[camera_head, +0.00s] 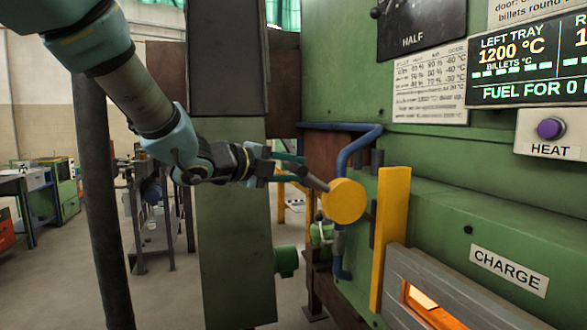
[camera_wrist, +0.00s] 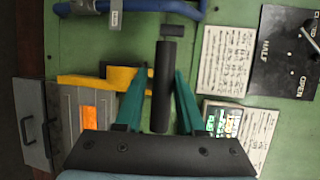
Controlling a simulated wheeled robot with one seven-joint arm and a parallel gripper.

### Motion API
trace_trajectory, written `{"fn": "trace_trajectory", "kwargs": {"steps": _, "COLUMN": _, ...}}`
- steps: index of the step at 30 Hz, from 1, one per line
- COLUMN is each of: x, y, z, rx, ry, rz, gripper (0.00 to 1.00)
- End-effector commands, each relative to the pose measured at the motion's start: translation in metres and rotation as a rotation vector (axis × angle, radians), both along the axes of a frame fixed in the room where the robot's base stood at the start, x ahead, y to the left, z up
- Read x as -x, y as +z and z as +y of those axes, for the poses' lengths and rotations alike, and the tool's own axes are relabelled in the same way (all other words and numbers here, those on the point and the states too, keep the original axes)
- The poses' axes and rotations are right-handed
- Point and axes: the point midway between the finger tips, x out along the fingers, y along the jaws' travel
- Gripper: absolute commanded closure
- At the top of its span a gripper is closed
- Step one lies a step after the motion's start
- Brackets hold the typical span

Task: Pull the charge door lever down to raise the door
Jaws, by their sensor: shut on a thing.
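The charge door lever (camera_head: 316,182) shows as a grey bar running up and left from a round yellow disc (camera_head: 345,201) on the green furnace front. My gripper (camera_head: 288,170) is at its outer end. In the wrist view the black handle (camera_wrist: 163,85) lies between the two teal fingers of my gripper (camera_wrist: 160,95), which are shut on it. The grey charge door (camera_head: 405,285) is at the lower right, beside the CHARGE label (camera_head: 508,270). An orange glow (camera_head: 434,307) shows in its opening, and also in the wrist view (camera_wrist: 88,118).
A yellow upright bar (camera_head: 391,235) stands between the disc and the door. A blue pipe (camera_head: 343,155) bends close behind the lever. A display panel (camera_head: 525,68) and HEAT button (camera_head: 551,129) are at the upper right.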

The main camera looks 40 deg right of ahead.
Motion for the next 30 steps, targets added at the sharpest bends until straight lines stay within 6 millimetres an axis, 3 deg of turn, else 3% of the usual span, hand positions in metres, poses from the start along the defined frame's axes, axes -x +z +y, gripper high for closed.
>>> {"fn": "trace_trajectory", "kwargs": {"steps": 6, "x": 0.0029, "y": 0.0049, "z": -0.0017, "rx": 0.009, "ry": -0.007, "rz": -0.002, "gripper": 1.00}}
{"fn": "trace_trajectory", "kwargs": {"steps": 30, "x": 0.0053, "y": 0.0085, "z": -0.0032, "rx": 0.017, "ry": -0.013, "rz": -0.002, "gripper": 1.00}}
